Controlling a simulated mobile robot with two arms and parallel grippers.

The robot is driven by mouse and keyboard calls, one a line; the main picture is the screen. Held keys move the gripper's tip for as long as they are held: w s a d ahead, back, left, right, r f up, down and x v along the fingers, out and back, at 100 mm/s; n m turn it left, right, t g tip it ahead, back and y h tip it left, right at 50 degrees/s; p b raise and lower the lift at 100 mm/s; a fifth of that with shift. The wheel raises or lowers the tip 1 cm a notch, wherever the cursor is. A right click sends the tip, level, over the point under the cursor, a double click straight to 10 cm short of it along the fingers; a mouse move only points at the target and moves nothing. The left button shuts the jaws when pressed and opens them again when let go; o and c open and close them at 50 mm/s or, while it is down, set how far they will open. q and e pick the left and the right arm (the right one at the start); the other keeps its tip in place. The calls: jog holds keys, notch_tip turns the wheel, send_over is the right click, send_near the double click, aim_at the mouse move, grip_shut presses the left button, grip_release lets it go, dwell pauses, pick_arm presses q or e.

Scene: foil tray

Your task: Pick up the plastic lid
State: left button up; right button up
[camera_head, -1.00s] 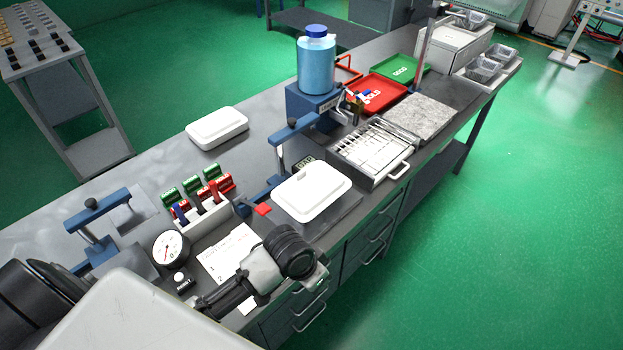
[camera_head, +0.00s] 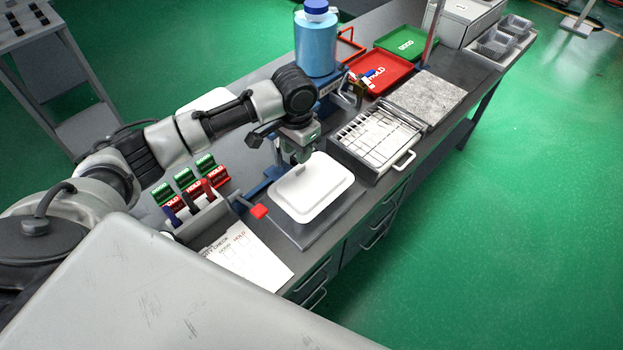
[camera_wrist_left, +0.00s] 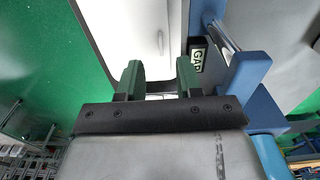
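A white plastic lid (camera_head: 318,192) with a raised middle lies flat on a dark plate near the bench's front edge. I cannot tell whether a tray is under it. My left gripper (camera_head: 303,160) points down over the lid's back edge. I cannot tell whether it touches. In the left wrist view the fingers (camera_wrist_left: 158,80) are apart, and the white lid (camera_wrist_left: 130,25) shows beyond them with nothing clearly held. A second white lid-shaped piece (camera_head: 215,98) lies farther back, mostly hidden behind my left arm. My right gripper is out of view.
A blue clamp-like fixture (camera_wrist_left: 240,75) stands close beside the left gripper. A blue bottle (camera_head: 316,45) and a slotted metal tray (camera_head: 375,140) stand behind and right of the lid. A holder with red and green tags (camera_head: 195,210) is at left. Paper sheets (camera_head: 250,255) lie in front.

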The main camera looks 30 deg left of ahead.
aim_at(300, 168)
pick_arm(q)
jog(key=shift+f, duration=0.75)
jog(key=f, duration=0.1)
jog(key=f+p, duration=0.1)
jog(key=f, duration=0.2)
jog(key=shift+w+d+f+p, duration=0.1)
jog(key=shift+w+f+p, duration=0.1)
jog(key=shift+w+p, duration=0.2)
jog(key=shift+f, duration=0.45)
grip_shut()
